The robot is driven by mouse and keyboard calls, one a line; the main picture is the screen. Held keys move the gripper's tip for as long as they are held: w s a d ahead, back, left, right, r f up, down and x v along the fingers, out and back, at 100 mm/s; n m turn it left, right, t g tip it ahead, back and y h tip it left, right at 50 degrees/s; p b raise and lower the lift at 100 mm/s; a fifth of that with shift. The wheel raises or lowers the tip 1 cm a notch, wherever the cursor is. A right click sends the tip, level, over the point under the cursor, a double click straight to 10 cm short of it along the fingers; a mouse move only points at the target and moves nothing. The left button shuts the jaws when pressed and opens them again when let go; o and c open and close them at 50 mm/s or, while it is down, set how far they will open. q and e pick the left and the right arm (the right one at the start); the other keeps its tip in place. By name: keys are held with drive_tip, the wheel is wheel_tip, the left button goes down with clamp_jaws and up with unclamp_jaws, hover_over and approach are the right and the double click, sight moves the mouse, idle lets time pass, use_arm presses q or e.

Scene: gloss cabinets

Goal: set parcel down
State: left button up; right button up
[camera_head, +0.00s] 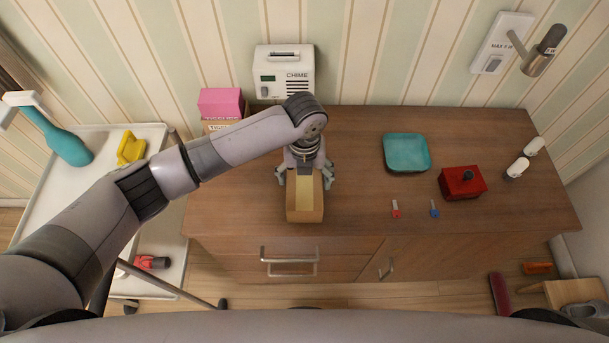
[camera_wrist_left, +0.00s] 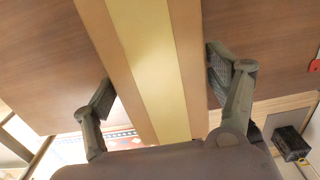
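The parcel (camera_head: 304,202) is a tan cardboard box with a pale yellow strip along its top. It is over the wooden cabinet top (camera_head: 350,200), left of the middle and near the front edge. It looks to be resting there, though its underside is hidden. My left gripper (camera_head: 304,177) is above the parcel's far part, with one finger on each side. In the left wrist view the parcel (camera_wrist_left: 155,65) runs between the spread fingers (camera_wrist_left: 160,75), with a small gap visible at each side. My right gripper is not in view.
A pink box (camera_head: 221,102) and a white chime unit (camera_head: 284,72) stand behind. To the right are a teal tray (camera_head: 406,153), a red box (camera_head: 462,182), red and blue keys and white bottles. A white cart (camera_head: 90,185) stands left. The cabinet top right of the parcel is free.

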sight(305, 177)
use_arm(q)
drive_tip(key=shift+o, duration=0.8)
drive_tip(key=shift+r, duration=0.25)
wheel_tip(305, 177, up, 12)
drive_tip(key=b, duration=0.2)
drive_tip(key=shift+f, duration=0.2)
